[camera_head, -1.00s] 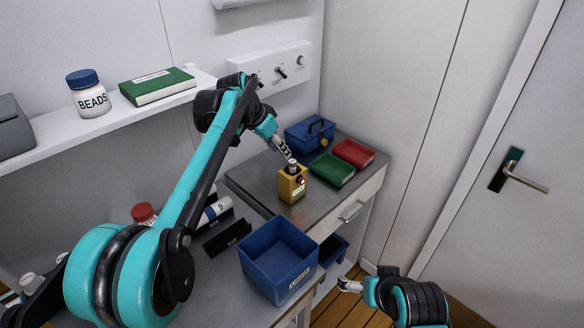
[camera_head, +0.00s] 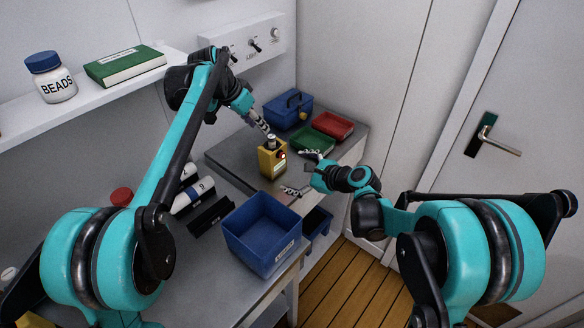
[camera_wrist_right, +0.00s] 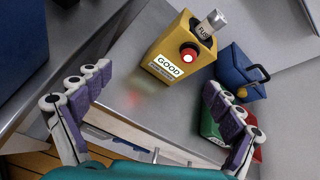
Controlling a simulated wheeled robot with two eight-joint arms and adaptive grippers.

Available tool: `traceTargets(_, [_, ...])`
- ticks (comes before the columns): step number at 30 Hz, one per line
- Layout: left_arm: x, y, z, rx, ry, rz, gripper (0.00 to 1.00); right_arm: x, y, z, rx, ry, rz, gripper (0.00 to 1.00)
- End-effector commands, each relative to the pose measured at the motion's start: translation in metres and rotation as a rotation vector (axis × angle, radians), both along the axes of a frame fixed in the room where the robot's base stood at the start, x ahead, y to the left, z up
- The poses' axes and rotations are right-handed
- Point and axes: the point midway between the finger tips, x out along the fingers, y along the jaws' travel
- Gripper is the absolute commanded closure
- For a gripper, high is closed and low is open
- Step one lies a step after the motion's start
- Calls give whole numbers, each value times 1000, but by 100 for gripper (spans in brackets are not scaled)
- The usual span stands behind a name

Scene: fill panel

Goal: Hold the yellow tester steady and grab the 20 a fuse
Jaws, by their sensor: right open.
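The yellow tester (camera_head: 268,160) stands upright near the front edge of the grey worktop. In the right wrist view the tester (camera_wrist_right: 165,50) shows a red button and a "GOOD" label. A grey-white cylindrical fuse (camera_wrist_right: 208,25) stands in its top, its lettering partly readable as "FUS"; its rating cannot be read. My left gripper (camera_head: 264,128) points down at the fuse end from the upper left; whether its fingers are closed on it is unclear. My right gripper (camera_head: 302,172) is open and empty, to the right of the tester, its fingers spread toward it and apart from it.
A green tray (camera_head: 312,140), a red tray (camera_head: 333,125) and a blue toolbox (camera_head: 288,108) stand behind and right of the tester. A blue bin (camera_head: 262,232) and a black rack (camera_head: 210,215) are in front. A wall panel (camera_head: 240,45) with switches is above.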

Motion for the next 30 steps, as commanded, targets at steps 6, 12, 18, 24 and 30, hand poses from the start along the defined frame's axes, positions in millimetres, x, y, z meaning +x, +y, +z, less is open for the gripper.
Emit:
traceTargets(6, [0, 0, 0, 0, 0, 0, 66, 36, 3, -21, 309, 135, -110, 7])
traceTargets(12, [0, 0, 0, 0, 0, 0, 66, 48, 5, -30, 423, 190, -144, 7])
traceTargets(18, [0, 0, 0, 0, 0, 0, 66, 64, 22, -37, 432, 195, -144, 7])
traceTargets(24, [0, 0, 0, 0, 0, 0, 66, 85, 43, -46, 430, 194, -145, 7])
traceTargets(30, [0, 0, 0, 0, 0, 0, 66, 97, 55, -51, 430, 194, -145, 7])
